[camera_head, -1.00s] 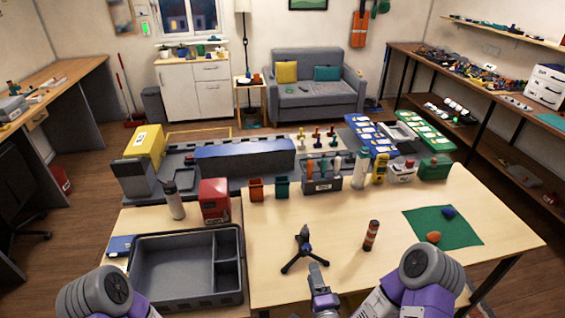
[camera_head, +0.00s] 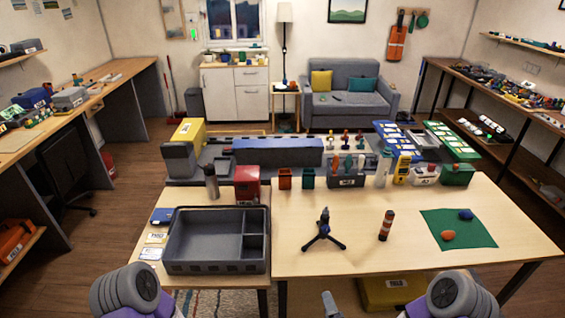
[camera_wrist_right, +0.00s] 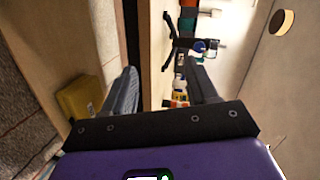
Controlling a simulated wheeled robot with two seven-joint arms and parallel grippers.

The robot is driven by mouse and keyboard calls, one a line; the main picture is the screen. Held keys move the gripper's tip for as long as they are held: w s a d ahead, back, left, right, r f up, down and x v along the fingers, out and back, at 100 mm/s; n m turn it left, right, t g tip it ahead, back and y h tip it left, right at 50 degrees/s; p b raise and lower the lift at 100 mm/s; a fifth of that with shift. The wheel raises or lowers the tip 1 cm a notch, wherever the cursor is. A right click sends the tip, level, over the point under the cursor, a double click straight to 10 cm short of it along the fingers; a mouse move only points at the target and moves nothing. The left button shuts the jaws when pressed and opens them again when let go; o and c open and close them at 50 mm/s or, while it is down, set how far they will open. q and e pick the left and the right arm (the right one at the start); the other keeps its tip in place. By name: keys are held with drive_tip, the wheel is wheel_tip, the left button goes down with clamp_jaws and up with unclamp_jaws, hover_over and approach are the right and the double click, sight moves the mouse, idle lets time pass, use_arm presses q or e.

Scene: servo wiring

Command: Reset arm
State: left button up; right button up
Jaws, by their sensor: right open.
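My right gripper (camera_head: 330,304) shows only as a grey tip at the bottom edge of the head view, in front of the table's near edge. In the right wrist view my right gripper (camera_wrist_right: 163,88) has its two fingers spread apart, with nothing between them. My right arm's grey joint (camera_head: 460,297) is at the lower right of the head view. My left arm's grey joint (camera_head: 125,290) is at the lower left; its gripper is out of the picture.
The wooden table (camera_head: 350,262) holds a small black tripod (camera_head: 324,232), an orange-and-black cylinder (camera_head: 386,225), a green mat (camera_head: 470,236) and a grey divided tray (camera_head: 190,268). A yellow box (camera_head: 392,290) is under the table. The table's front middle is clear.

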drive_tip(key=s+a+f+n+g+y, duration=0.2)
drive_tip(key=s+a+f+n+g, duration=0.1)
drive_tip(key=s+f+n+g, duration=0.85)
drive_tip(key=s+f+g, duration=0.3)
drive_tip(key=s, duration=0.4)
drive_tip(key=shift+a+f, duration=0.4)
drive_tip(key=shift+f, duration=0.05)
